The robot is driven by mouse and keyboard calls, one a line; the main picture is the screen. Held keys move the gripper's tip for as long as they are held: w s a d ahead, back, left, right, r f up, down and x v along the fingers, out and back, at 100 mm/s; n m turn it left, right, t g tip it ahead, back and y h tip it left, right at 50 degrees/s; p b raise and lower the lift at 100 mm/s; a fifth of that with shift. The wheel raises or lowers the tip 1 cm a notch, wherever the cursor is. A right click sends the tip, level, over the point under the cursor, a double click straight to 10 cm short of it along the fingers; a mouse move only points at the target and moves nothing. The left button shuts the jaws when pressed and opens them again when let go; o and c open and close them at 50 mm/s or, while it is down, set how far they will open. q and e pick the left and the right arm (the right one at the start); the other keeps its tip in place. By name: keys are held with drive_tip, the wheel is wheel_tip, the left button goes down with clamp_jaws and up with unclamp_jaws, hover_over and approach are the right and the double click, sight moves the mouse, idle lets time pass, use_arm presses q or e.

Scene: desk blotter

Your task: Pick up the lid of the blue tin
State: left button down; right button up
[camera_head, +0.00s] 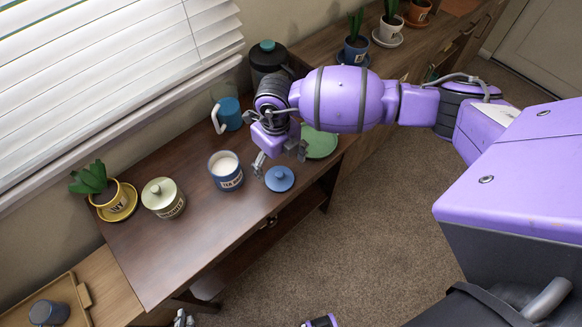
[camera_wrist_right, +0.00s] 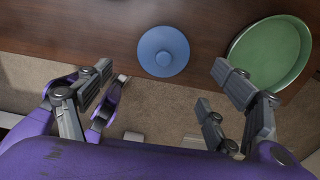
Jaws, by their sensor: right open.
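The blue lid (camera_head: 280,179) with a small knob lies flat on the brown desk near its front edge. It also shows in the right wrist view (camera_wrist_right: 163,51), at the top middle. The blue tin (camera_head: 228,180) stands open to its left, upright, with pale contents and a label. My right gripper (camera_head: 280,157) is above the desk near the lid, open and empty. In the right wrist view its fingers (camera_wrist_right: 162,74) are spread to either side of the lid, not touching it.
A green dish (camera_head: 322,143) lies right of the lid, close to my right gripper. A blue mug (camera_head: 229,113), a dark jar (camera_head: 267,58), a pale lidded tin (camera_head: 163,198) and a yellow potted plant (camera_head: 115,203) stand on the desk (camera_head: 165,258). Its front left is bare.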

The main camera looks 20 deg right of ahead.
sight(278, 174)
drive_tip(key=shift+w+d+f, duration=0.2)
drive_tip(key=shift+w+d, duration=0.05)
drive_tip(key=shift+w, duration=0.05)
drive_tip(key=f, duration=0.7)
drive_tip(key=shift+s+a, duration=0.15)
drive_tip(key=shift+a, duration=0.15)
drive_tip(key=shift+r, duration=0.1)
drive_tip(key=shift+c, duration=0.6)
drive_tip(key=c, duration=0.9)
drive_tip(key=shift+c, duration=0.2)
